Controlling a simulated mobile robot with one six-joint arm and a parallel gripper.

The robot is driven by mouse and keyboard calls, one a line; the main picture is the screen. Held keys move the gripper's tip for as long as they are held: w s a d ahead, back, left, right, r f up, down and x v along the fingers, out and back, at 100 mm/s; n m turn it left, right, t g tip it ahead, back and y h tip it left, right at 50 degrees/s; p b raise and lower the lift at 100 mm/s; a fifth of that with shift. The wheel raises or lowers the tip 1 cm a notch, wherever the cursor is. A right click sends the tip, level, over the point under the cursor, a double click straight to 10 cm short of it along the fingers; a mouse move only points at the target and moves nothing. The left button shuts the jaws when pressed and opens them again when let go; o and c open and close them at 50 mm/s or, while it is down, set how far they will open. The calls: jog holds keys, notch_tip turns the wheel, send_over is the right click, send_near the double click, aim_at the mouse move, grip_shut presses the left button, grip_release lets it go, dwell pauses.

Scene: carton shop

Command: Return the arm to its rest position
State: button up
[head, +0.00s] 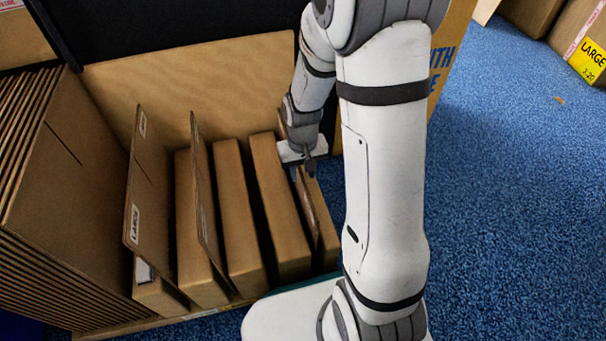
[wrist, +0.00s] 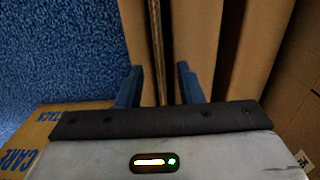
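My gripper (head: 307,170) is low at the right end of a row of flat brown cartons in the head view. In the wrist view its two blue fingers (wrist: 158,88) are apart. A thin cardboard sheet (wrist: 157,40) stands edge-on between them, with a gap on each side. That sheet also shows in the head view (head: 318,208), partly hidden by my gripper. My arm reaches down from the top of the head view, bent, not folded away.
Several folded cartons (head: 238,220) stand in a bin with a tan back panel (head: 200,85). Two taller dividers labelled LARGE (head: 150,190) rise among them. A stack of flat cartons (head: 60,190) fills the left.

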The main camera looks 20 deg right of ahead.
jog(key=shift+r+p, duration=0.5)
jog(key=shift+r, duration=1.1)
jog(key=s+r+t+p, duration=0.1)
jog(key=s+r+p, duration=0.3)
jog(key=r+p, duration=0.8)
jog(key=s+r+p, duration=0.5)
jog(key=r+p, duration=0.7)
jog(key=r, duration=1.1)
jog(key=s+r+t+p, duration=0.1)
jog(key=s+r+p, duration=0.4)
jog(key=r+p, duration=0.7)
notch_tip(320, 180, up, 7)
jog(key=shift+d+f+t, duration=0.2)
jog(key=shift+d+t, duration=0.1)
jog(key=shift+d, duration=0.1)
